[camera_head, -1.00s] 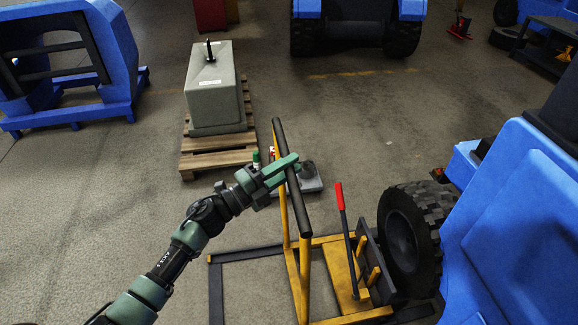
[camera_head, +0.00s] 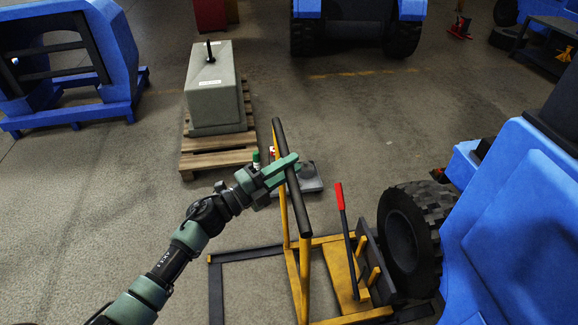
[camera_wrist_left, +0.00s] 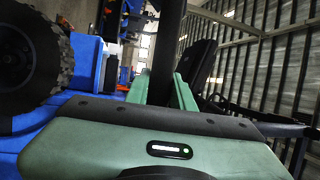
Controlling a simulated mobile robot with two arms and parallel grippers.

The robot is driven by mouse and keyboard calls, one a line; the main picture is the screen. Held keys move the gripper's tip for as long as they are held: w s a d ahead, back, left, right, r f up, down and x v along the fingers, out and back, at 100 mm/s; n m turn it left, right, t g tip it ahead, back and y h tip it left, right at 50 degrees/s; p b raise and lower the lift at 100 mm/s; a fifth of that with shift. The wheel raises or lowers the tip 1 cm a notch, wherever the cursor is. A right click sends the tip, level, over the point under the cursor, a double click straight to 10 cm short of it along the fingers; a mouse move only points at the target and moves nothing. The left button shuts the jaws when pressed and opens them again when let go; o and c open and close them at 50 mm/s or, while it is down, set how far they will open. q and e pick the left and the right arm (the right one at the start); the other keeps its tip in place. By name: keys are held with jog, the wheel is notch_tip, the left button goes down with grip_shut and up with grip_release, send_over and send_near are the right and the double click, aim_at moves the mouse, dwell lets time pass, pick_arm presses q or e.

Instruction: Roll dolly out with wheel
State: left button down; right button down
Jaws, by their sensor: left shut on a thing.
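The yellow dolly (camera_head: 293,262) stands in front of me, with a dark base frame and a black push bar (camera_head: 284,150) on top of its yellow uprights. My left gripper (camera_head: 290,168) is shut on the black push bar, which also shows between the fingers in the left wrist view (camera_wrist_left: 166,60). A lever with a red grip (camera_head: 340,196) rises from the dolly. The black wheel (camera_head: 408,232) stands upright at the dolly's right end, beside the blue vehicle. I cannot tell whether the wheel rests on the dolly or is still on the vehicle. My right gripper is out of view.
The blue vehicle body (camera_head: 525,215) fills the right side. A grey counterweight block (camera_head: 214,88) sits on a wooden pallet (camera_head: 200,160) behind the dolly. A small tray (camera_head: 310,184) with items lies behind the push bar.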

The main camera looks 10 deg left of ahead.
pick_arm(q)
jog(key=shift+a+f, duration=0.1)
dwell(0.3)
